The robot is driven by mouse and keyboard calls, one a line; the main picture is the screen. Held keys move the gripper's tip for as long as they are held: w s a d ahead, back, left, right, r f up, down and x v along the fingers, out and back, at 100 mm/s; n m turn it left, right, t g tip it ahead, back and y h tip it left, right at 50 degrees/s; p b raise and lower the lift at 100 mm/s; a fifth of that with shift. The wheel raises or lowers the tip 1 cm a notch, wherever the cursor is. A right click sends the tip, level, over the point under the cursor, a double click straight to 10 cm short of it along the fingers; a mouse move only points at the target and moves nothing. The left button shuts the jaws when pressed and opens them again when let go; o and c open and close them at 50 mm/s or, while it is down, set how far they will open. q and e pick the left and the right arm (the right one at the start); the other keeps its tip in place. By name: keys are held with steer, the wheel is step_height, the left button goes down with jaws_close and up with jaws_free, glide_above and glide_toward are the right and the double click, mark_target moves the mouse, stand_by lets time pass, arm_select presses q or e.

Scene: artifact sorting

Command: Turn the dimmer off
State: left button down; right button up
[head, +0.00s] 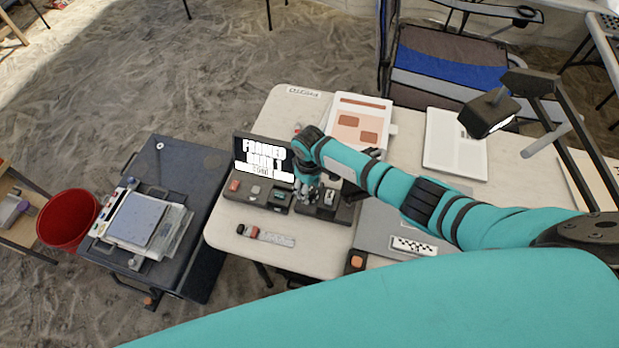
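My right arm comes in from the right, and its gripper (308,191) points down over the control units on the white table. The fingers are small and dark here, so I cannot tell whether they are open or shut. Right beside the gripper is a dark control box (328,214) with a light switch or slider on top, perhaps the dimmer. I cannot tell its setting, or whether the gripper touches it. To its left is a dark button panel (256,197) with red, grey and green buttons below a lit screen (263,160). My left gripper is not in view.
The white table (225,232) also holds a small tool (265,236), a grey case (385,225), white papers (456,145) and a desk lamp (489,112). A dark case (205,160) with a tray and a red bucket (66,218) stand left.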

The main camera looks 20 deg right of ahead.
mark_target(310, 192)
step_height(310, 192, up, 11)
stand_by(0.3)
stand_by(0.5)
